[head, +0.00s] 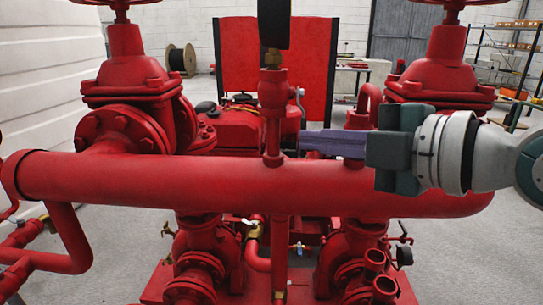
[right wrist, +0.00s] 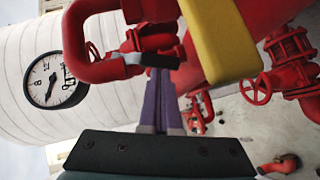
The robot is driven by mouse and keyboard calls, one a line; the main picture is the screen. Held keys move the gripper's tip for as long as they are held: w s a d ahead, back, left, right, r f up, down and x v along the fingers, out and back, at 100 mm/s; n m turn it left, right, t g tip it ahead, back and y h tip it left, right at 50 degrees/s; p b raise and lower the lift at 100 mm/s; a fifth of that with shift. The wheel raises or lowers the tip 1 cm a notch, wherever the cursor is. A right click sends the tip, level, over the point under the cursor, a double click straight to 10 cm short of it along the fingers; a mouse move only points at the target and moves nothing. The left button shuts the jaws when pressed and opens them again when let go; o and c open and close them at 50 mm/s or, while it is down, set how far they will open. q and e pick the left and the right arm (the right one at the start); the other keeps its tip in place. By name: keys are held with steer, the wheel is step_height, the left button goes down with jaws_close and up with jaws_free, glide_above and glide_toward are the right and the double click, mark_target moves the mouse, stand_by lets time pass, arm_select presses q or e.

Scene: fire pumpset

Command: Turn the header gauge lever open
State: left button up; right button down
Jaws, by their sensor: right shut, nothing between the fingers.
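The header gauge (head: 273,22) stands dark and cropped at the top of the head view, above a red valve body (head: 272,92) on a riser from the header pipe (head: 200,183). A small grey lever (head: 299,96) hangs at the valve's right side. My right gripper (head: 301,143) has its purple fingers together, just right of the riser and below the lever. In the right wrist view the closed fingertips (right wrist: 159,73) show close to a dark-and-grey bar in front of red piping; I cannot tell whether they touch. My left gripper is not in view.
Large red gate valves (head: 125,70) and (head: 437,65), the right valve, flank the riser. A red panel (head: 235,60) stands behind.

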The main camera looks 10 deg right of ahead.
arm_select(q)
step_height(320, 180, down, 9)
steer(key=b, duration=0.7)
arm_select(e)
steer(key=shift+w+d+f+n+t+y, duration=0.2)
steer(key=shift+w+f+n+t, duration=0.3)
steer(key=shift+n+t, duration=0.2)
steer(key=shift+w+d+f+n+t+y, duration=0.1)
steer(key=shift+w+f+n+t+y, duration=0.1)
steer(key=shift+w+f+n+t, duration=0.35)
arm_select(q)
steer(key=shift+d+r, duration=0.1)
arm_select(e)
steer(key=shift+s+r, duration=0.1)
steer(key=shift+r, duration=0.1)
